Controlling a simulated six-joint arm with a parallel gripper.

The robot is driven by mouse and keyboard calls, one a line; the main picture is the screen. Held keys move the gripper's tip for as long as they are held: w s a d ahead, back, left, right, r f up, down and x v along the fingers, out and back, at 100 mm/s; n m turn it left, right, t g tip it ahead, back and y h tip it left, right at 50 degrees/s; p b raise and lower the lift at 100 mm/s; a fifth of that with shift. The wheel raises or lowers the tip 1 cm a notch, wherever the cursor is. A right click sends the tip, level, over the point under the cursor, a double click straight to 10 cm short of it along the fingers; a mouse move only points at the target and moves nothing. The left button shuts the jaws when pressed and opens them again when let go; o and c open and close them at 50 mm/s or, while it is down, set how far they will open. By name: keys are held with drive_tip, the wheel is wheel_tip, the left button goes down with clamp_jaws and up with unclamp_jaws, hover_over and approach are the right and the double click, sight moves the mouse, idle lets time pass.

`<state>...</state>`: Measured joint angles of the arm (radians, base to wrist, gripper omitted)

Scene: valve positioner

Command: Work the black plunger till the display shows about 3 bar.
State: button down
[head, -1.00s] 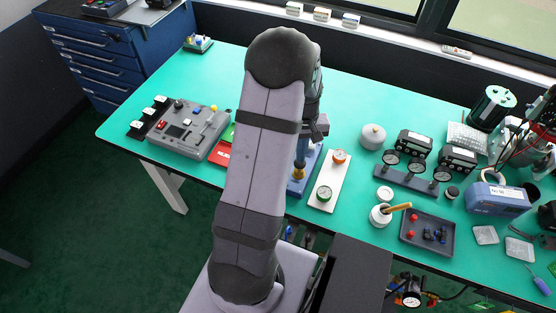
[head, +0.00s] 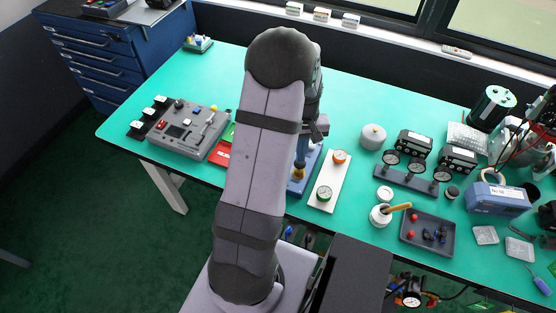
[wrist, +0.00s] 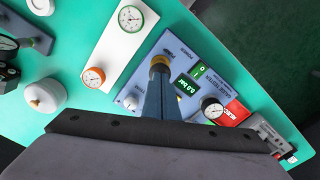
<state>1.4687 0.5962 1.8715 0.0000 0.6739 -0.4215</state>
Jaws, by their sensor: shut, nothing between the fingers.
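The blue positioner plate (wrist: 215,72) lies on the table, seen from above and turned around in the wrist view. Its small dark display (wrist: 185,86) shows green digits and "bar", upside down and too small to read surely. A brass-coloured collar (wrist: 160,61) stands on the plate. My gripper (wrist: 159,72) is shut and empty, its fingertips right at the collar. The black plunger cannot be told apart from the dark fingertips there; whether they touch it is unclear. In the head view the plate (head: 297,187) is partly hidden behind my arm, with the collar (head: 299,171) showing.
A red block (head: 217,153) and a grey control box (head: 190,145) lie left.

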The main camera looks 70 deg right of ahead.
drive_tip(key=shift+f, duration=0.15)
drive_tip(key=shift+f+b, duration=0.45)
drive_tip(key=shift+f, duration=0.1)
drive_tip(key=shift+f+b, duration=0.3)
drive_tip(key=shift+f, duration=0.15)
drive_tip(key=shift+f+b, duration=0.35)
drive_tip(key=shift+f, duration=0.2)
drive_tip(key=shift+r, duration=0.15)
drive_tip(key=shift+r+p, duration=1.6)
drive_tip(key=shift+r, duration=0.05)
drive_tip(key=shift+f, duration=0.2)
